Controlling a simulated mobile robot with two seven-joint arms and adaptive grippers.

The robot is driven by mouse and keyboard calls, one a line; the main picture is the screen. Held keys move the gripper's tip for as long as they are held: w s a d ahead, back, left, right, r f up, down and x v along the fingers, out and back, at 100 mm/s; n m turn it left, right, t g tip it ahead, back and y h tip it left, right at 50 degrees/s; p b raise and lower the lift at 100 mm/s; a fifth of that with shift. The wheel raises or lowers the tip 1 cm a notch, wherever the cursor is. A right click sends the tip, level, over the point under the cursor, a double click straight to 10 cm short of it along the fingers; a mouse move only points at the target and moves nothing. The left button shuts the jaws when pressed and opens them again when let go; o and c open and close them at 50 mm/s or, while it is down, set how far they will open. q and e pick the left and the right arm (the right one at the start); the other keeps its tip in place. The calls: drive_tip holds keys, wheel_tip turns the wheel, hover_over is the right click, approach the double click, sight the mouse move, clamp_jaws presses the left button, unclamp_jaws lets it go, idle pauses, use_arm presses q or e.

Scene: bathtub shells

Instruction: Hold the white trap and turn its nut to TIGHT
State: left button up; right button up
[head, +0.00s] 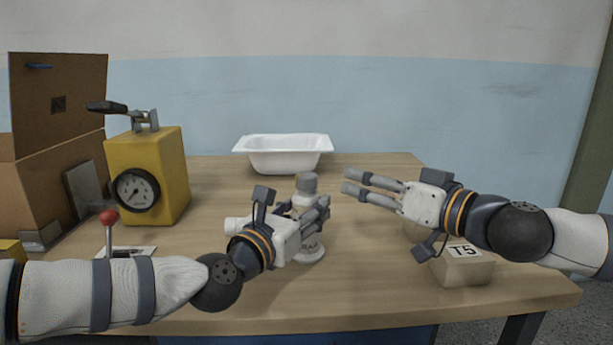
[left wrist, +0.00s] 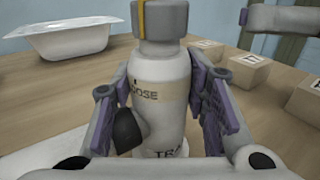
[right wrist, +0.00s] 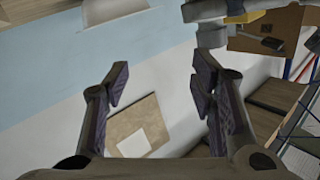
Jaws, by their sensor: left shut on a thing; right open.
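The white trap (left wrist: 158,75) stands upright on the table, on a round white base (head: 309,252). Its grey nut (head: 306,184) is on top and shows a yellow stripe in the left wrist view (left wrist: 160,20). Partly visible letters "OOSE" are on the body below the nut; I cannot see a TIGHT mark. My left gripper (head: 320,212) is shut around the trap's body, below the nut, hiding part of it. My right gripper (head: 352,182) is open and empty, to the right of the nut and apart from it, fingers pointing left.
A white tub (head: 283,155) stands at the back. A yellow gauge box (head: 165,170), a red-knobbed lever (head: 109,218) and an open brown carton (head: 60,160) are at the left. A T5 block (head: 465,268) lies under my right arm.

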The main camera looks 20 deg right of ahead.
sight(315, 179)
drive_tip(key=s+a+n+y, duration=0.3)
drive_tip(key=s+a+n, duration=0.1)
drive_tip(key=n, duration=0.1)
drive_tip(key=shift+g, duration=0.3)
drive_tip(key=x, duration=1.1)
drive_tip(key=shift+w+r, duration=0.1)
drive_tip(key=shift+r, duration=0.05)
drive_tip(key=c, duration=1.2)
